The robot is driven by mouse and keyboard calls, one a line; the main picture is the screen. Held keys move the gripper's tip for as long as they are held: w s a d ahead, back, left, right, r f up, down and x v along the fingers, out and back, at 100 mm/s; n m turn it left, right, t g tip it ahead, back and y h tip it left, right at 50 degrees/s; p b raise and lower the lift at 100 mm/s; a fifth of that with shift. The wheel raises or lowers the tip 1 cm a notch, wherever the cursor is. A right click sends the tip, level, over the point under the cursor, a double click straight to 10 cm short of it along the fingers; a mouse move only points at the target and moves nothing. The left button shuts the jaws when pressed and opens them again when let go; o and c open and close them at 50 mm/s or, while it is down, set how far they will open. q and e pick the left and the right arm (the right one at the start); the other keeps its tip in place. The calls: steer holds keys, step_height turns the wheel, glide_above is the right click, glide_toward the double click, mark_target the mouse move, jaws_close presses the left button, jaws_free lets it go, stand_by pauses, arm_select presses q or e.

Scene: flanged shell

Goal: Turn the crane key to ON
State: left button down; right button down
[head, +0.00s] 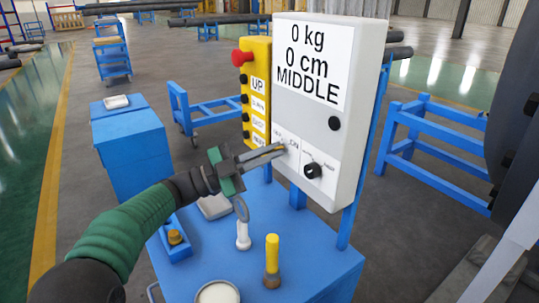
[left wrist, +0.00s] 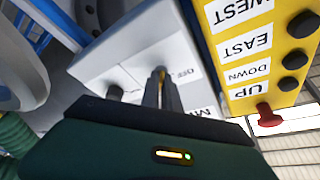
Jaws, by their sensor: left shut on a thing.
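The white control box (head: 330,120) stands upright and reads 0 kg, 0 cm, MIDDLE. My left gripper (head: 281,149) reaches to the lower left of its face, at the key switch with an ON label (head: 293,143). In the left wrist view the gripper (left wrist: 161,82) is shut on the small gold crane key (left wrist: 161,74), close to the box face, beside an OFF label (left wrist: 184,72). The fingers hide most of the key, so I cannot tell which way it points. My right gripper is not in view.
A black knob (head: 313,170) sits right of the key. A yellow button panel (head: 256,95) with a red button stands left of the box. Below is a blue cart (head: 310,255) with a yellow-handled tool (head: 272,255), a white bottle (head: 243,237) and a round dish (head: 217,292).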

arm_select(q)
steer(key=shift+f, duration=0.1)
stand_by(0.3)
steer(key=c, duration=1.8)
jaws_free()
steer(key=shift+o, duration=1)
steer(key=shift+w+d, duration=0.1)
steer(key=shift+w, duration=0.05)
steer(key=p+v, duration=0.1)
steer(key=v, duration=1.6)
steer(key=shift+w, duration=0.1)
